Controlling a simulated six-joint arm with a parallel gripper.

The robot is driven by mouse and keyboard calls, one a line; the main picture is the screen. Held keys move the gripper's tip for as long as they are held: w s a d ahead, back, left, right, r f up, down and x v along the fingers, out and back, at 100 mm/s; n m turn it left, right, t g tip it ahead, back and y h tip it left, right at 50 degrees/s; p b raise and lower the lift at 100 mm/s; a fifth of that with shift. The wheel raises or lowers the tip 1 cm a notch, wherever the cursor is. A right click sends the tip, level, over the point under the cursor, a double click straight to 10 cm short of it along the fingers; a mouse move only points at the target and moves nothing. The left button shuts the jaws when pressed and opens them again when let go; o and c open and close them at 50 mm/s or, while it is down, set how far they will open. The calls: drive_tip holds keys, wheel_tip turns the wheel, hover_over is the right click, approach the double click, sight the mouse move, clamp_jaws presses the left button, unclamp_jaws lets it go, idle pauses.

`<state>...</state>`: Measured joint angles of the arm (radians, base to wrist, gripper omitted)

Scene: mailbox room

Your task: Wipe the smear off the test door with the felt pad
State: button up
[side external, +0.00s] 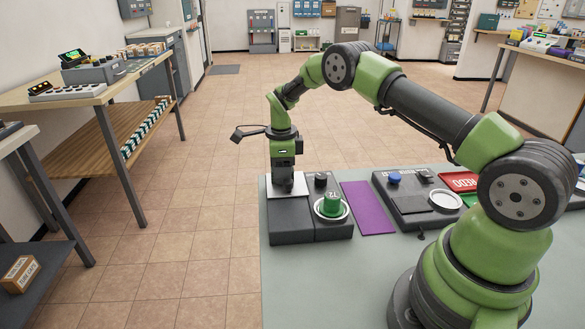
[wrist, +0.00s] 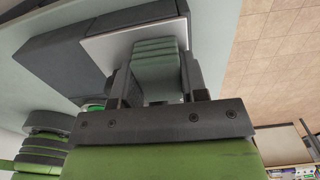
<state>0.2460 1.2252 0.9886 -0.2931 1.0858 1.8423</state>
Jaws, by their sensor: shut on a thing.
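My gripper (side external: 284,183) points down at the left end of the bench, over a white plate (side external: 302,190) that looks like the test door, lying flat on a dark block. In the wrist view my gripper (wrist: 157,78) is shut on a ridged grey-green block (wrist: 156,58), which looks like the felt pad. The pad's far end overlaps the white plate (wrist: 97,47) in that view; it is at or very near the surface, and I cannot tell if it touches. No smear shows; the pad and fingers cover part of the plate.
Right of the plate, a green knob (side external: 332,204) stands on a white ring, with a black knob (side external: 321,180) behind it. Further right are a purple mat (side external: 367,208), a dark panel with a blue button (side external: 394,179), and a red tray (side external: 460,183). The bench's front (side external: 320,280) is bare.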

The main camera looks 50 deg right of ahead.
sight(301, 178)
drive_tip(key=shift+w+a, duration=0.9)
drive_tip(key=shift+s+d+r, duration=0.1)
drive_tip(key=shift+s+d, duration=2.4)
wheel_tip(301, 178, up, 8)
